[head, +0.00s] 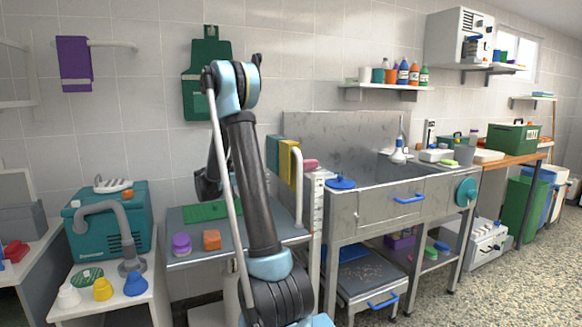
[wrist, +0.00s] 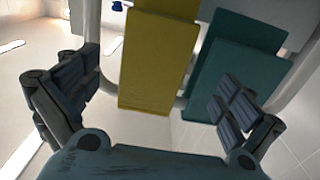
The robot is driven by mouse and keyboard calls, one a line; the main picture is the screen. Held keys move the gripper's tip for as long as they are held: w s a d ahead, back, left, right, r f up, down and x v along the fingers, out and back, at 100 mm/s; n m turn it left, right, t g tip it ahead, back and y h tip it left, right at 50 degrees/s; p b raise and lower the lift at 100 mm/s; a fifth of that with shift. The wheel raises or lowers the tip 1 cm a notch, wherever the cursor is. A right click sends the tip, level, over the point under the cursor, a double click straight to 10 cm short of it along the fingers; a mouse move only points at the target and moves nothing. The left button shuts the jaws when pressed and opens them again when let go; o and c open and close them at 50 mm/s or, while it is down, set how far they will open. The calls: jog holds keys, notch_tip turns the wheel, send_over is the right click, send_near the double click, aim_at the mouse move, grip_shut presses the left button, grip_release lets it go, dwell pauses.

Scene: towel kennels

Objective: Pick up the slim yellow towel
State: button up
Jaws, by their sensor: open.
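The slim yellow towel (head: 288,163) hangs over a white rail beside the steel sink unit, right of my arm in the head view. In the wrist view the yellow towel (wrist: 156,65) hangs down at upper middle, between my fingers in the picture. A teal towel (head: 272,154) hangs close beside it; teal cloth (wrist: 232,62) shows to its right in the wrist view, close to my right finger. My gripper (wrist: 157,95) is open with nothing between its fingers. Any gap in depth between fingers and towel is hard to judge.
The white rail (head: 298,190) curves down beside the towels. The steel sink (head: 345,208) stands right. A purple towel (head: 74,63) hangs far left.

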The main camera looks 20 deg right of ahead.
aim_at(283, 172)
jog(key=shift+d+f, duration=0.1)
jog(key=shift+d, duration=4.05)
jog(key=c, duration=1)
notch_tip(283, 172, up, 28)
